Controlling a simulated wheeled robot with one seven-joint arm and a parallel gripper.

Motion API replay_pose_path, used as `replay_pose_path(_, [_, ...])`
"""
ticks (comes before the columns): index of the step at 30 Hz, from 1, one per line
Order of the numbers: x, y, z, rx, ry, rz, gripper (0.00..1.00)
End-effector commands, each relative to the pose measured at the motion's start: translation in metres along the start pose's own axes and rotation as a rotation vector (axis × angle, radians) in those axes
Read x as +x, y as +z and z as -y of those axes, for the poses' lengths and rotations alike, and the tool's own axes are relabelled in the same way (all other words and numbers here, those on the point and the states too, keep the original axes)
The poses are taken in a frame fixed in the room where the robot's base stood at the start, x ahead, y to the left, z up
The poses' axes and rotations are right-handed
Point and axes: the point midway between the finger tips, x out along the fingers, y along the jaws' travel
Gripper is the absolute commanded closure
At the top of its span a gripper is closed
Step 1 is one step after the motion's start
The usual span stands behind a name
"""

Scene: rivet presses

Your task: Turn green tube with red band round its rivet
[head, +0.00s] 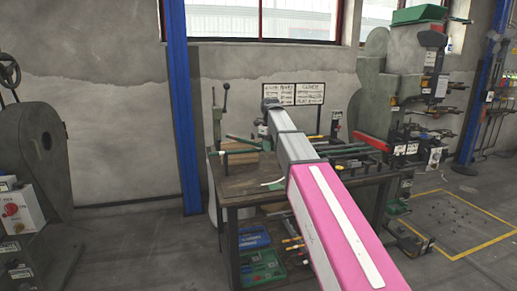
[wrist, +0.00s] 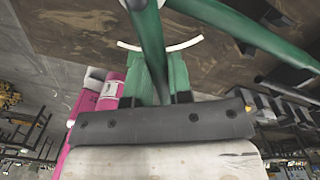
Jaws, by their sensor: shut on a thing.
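A dark green tube (wrist: 149,38) runs down from the top edge of the wrist view to between the fingers of my gripper (wrist: 158,75). My gripper is shut on this tube. A second green tube (wrist: 245,32) slants away to the right from the top of the wrist view; I cannot tell how the two join. My arm hides much of this area, and my fingers are not clear there. I cannot make out the red band or the rivet.
The workbench (head: 236,195) has a white curved strip (head: 272,184) on its top. A lever press (head: 218,112) stands at its left and a large grey-green machine (head: 385,100) at its right. Blue (head: 254,238) and green (head: 262,266) bins lie below. Floor left of the bench is clear.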

Motion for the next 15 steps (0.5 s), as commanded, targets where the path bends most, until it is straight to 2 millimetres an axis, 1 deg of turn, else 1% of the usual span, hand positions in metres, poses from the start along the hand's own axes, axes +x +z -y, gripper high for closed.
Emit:
replay_pose_path(9, [0.0001,0.0009,-0.0104,0.161,-0.001,0.005,1.0])
replay_pose_path(15, [0.0001,0.0011,-0.0107,0.172,-0.001,0.006,1.0])
